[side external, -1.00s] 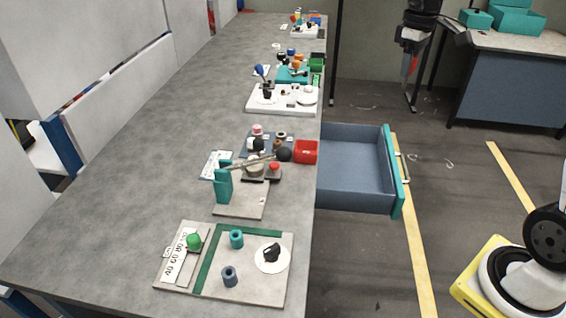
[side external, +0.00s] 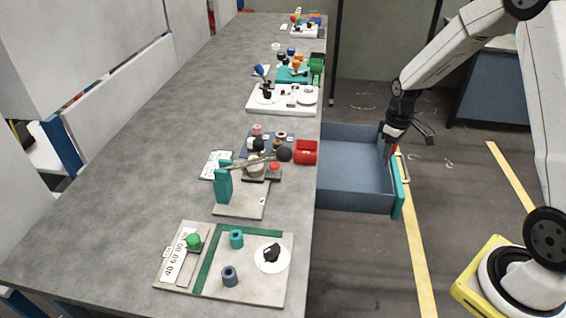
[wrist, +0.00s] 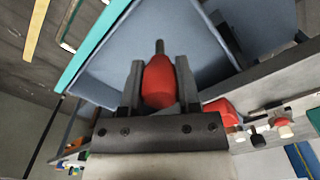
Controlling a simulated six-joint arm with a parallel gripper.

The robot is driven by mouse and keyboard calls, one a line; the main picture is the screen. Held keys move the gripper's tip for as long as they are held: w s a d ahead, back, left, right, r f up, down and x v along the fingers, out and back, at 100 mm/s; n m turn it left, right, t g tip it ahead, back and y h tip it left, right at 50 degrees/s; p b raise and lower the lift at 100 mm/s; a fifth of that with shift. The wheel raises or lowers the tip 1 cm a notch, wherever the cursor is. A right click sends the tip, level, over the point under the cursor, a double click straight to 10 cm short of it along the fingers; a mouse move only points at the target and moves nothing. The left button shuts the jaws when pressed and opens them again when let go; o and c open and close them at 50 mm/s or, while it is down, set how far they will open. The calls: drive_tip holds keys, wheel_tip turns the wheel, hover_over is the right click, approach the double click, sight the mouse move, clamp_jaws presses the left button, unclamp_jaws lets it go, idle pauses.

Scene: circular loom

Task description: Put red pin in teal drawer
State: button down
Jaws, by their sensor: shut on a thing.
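The red pin (wrist: 159,82) sits between the two fingers of my gripper (wrist: 160,85) in the wrist view, with its thin dark tip pointing away from the wrist. My gripper is shut on it. In the side view my gripper (side external: 387,155) hangs over the front end of the open drawer, close to its teal front. The drawer (side external: 350,180) is pulled out from the table, with a blue-grey inside that looks empty and a teal front panel (side external: 398,188). The teal front also shows in the wrist view (wrist: 96,44). The pin is hardly visible in the side view.
The grey table (side external: 120,215) lies left of the drawer. A red bin (side external: 306,152) stands at the table edge beside the drawer. Several fixtures with knobs and pegs line that edge. The floor right of the drawer is open, with yellow stripes.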

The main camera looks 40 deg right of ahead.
drive_tip(key=shift+f, duration=0.5)
drive_tip(key=w+d+f, duration=0.3)
drive_tip(key=w+f, duration=0.1)
drive_tip(key=w, duration=0.5)
approach(354, 172)
drive_tip(key=shift+s+a+f, duration=0.1)
idle(0.3)
drive_tip(key=shift+f, duration=1.75)
drive_tip(key=shift+f, duration=0.1)
